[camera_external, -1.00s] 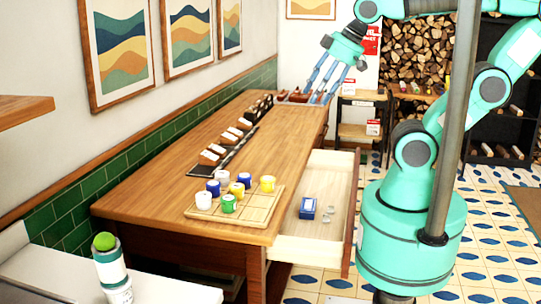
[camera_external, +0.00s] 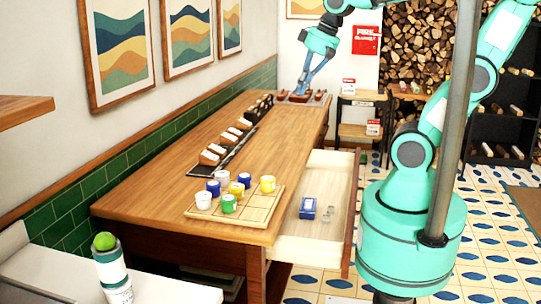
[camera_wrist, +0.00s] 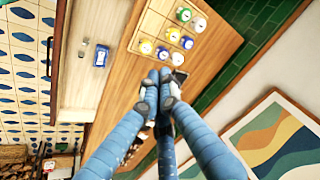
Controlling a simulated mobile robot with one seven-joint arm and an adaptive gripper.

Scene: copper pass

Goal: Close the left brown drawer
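The brown drawer (camera_external: 350,220) is pulled well out of the wooden counter's right side. Its pale interior and brown front panel show. A small blue box (camera_external: 308,208) and small clear objects (camera_external: 327,214) lie inside. The drawer also shows at the upper left of the wrist view (camera_wrist: 75,85). My gripper (camera_external: 298,92) is over the far end of the counter, away from the open drawer. In the wrist view my blue fingers (camera_wrist: 160,88) come together at their tips with nothing visible between them.
A wooden tray (camera_external: 255,217) with several coloured cups stands on the near counter end. Dark stands with cards (camera_external: 225,148) line the wall side, and a tray (camera_external: 320,97) lies at the far end. Tiled floor (camera_external: 490,215) lies to the right.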

